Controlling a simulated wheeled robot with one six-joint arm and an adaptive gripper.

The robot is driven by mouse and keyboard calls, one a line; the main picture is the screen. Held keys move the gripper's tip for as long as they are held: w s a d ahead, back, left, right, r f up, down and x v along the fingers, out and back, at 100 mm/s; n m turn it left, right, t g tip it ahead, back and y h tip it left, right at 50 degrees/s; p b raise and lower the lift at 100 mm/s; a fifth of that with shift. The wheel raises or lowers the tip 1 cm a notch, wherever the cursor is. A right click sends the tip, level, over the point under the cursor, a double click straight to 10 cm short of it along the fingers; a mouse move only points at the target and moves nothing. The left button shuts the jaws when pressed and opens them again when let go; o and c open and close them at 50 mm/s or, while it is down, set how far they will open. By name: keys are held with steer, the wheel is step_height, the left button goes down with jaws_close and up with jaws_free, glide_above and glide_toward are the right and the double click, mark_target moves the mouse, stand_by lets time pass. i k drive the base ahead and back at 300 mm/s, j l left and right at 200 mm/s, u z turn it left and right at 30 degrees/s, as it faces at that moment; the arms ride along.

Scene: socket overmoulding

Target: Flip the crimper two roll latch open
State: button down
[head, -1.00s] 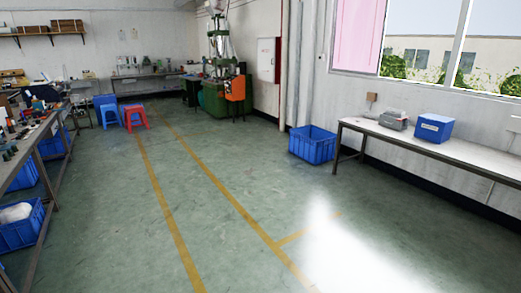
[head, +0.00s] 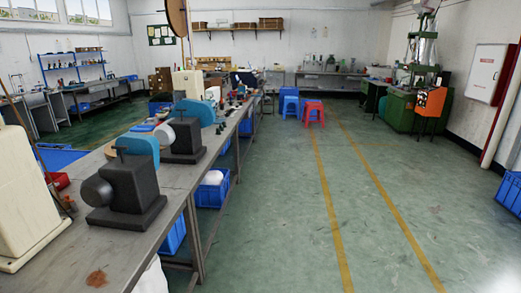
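Two dark bench machines with rounded grey ends and blue discs stand on the long workbench at the left. The nearer machine (head: 130,192) is close to the bench's near end, and the farther machine (head: 183,142) stands behind it. They may be the crimpers, but I cannot tell which is crimper two. No roll latch can be made out at this distance. My gripper is not in view.
The long grey workbench (head: 125,262) runs away along the left, with cream housings (head: 25,195) on it. Blue crates (head: 211,190) sit beneath. Blue (head: 290,103) and red stools (head: 313,111) stand farther back. The green floor (head: 290,220) right of the bench is clear.

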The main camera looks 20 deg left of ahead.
mark_target(66, 196)
steer(key=i+u, duration=0.45)
steer(key=i+l+u, duration=0.1)
steer(key=i+u, duration=0.4)
steer(key=i+l+u, duration=0.3)
steer(key=i+u, duration=0.15)
steer(key=i+l+u, duration=0.15)
steer(key=u, duration=0.2)
steer(key=i+l+u, duration=0.45)
steer(key=u, duration=0.2)
steer(key=i, duration=0.1)
